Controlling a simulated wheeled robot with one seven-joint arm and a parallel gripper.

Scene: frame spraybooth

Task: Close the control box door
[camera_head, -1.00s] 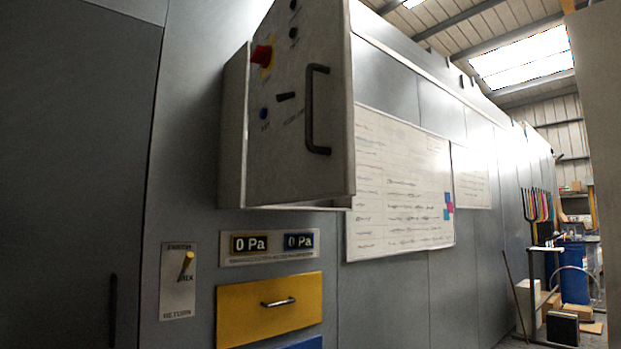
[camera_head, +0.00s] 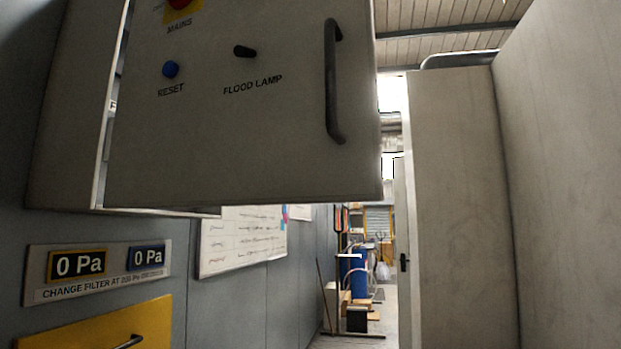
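The control box (camera_head: 68,130) is a grey metal cabinet on the wall at the upper left. Its door (camera_head: 245,140) stands open and swung outward, with a gap along its left side and below it. The top of the door is out of frame. My gripper does not show.
A pressure display plate (camera_head: 97,271) and a yellow drawer (camera_head: 100,325) sit below the box. A whiteboard (camera_head: 242,241) hangs on the wall behind the door. A large grey panel (camera_head: 462,200) stands at the right. Between them a floor passage leads to a blue barrel (camera_head: 353,275).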

